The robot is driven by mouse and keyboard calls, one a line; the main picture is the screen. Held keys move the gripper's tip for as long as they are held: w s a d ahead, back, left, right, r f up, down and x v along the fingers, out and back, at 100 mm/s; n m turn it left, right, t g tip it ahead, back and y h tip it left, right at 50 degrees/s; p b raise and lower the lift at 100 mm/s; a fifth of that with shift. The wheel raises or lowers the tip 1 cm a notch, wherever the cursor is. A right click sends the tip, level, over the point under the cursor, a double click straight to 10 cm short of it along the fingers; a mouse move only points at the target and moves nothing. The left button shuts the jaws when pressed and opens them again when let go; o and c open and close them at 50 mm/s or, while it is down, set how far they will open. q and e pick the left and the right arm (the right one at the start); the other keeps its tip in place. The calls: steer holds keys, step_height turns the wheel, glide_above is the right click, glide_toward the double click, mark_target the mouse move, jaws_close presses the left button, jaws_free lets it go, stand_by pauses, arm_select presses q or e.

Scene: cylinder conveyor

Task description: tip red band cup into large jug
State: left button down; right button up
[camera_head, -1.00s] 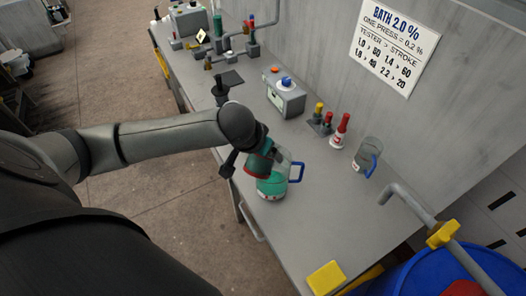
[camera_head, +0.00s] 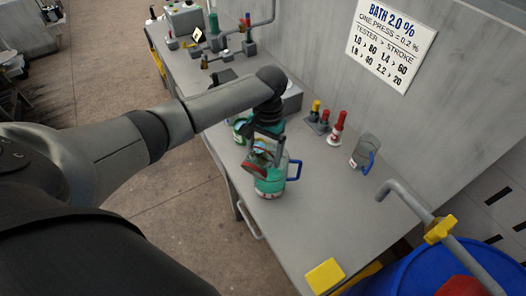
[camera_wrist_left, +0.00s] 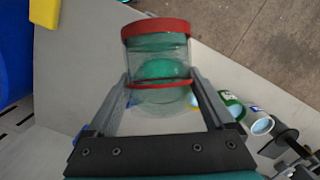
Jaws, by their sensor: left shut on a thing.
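My left gripper (camera_head: 262,146) is shut on a clear cup with red bands (camera_head: 256,161). It holds the cup tilted over the large jug (camera_head: 270,187), which stands on the bench with green liquid in it and a blue handle on its right. In the left wrist view the cup (camera_wrist_left: 157,30) sits between the two fingers (camera_wrist_left: 160,95), with one red band at its far end and one near the fingertips. Green shows through the clear wall; I cannot tell how much is in the cup and how much in the jug behind. My right gripper is out of view.
A clear jug with a blue handle (camera_head: 365,151) stands near the wall. Red and yellow-topped bottles (camera_head: 337,128) are behind. A yellow block (camera_head: 325,276) lies at the bench's near end. The bench between is clear.

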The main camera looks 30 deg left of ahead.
arm_select(q)
steer(key=shift+w+r+g+b, duration=0.2)
steer(key=shift+w+g+b, duration=0.15)
steer(key=shift+g, duration=0.35)
steer(key=shift+w+r+g+b, duration=0.25)
steer(key=shift+g+b, duration=0.55)
steer(key=shift+b, duration=0.2)
stand_by(0.4)
steer(key=p, duration=0.1)
steer(key=t+p, duration=0.1)
steer(key=shift+s+r+p, duration=0.15)
steer(key=shift+s+p, duration=0.1)
steer(key=shift+p, duration=0.05)
steer(key=shift+s+t, duration=0.1)
steer(key=shift+t, duration=0.2)
steer(key=shift+s+a+f, duration=0.1)
steer(key=shift+f, duration=0.2)
steer(key=shift+s+t, duration=0.3)
steer(key=shift+t, duration=1)
